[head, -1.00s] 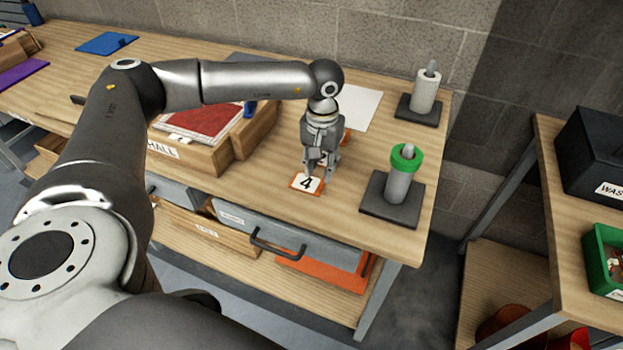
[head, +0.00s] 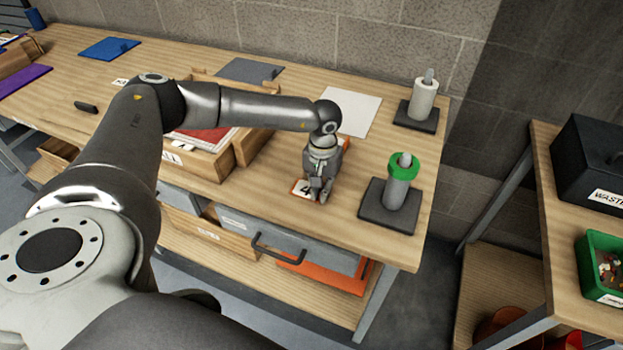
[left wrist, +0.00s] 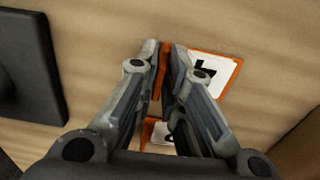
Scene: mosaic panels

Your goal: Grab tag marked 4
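The tag marked 4 (head: 303,190) is a white card with an orange border, lying flat near the front right of the wooden bench. In the left wrist view the tag (left wrist: 215,74) lies right of the fingertips. My left gripper (head: 321,194) points down at its right side. In the left wrist view my left gripper's fingers (left wrist: 164,55) are close together with an orange upright tab (left wrist: 162,72) between them, apparently the tag's tab. Another orange-edged tag (left wrist: 161,136) shows partly behind the fingers. My right gripper is not in view.
A grey stand with a green ring (head: 403,167) is close to the right of the gripper. A white roll on a stand (head: 423,100) is farther back. A wooden tray (head: 243,150) is to the left. A pale square panel (head: 350,112) lies behind.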

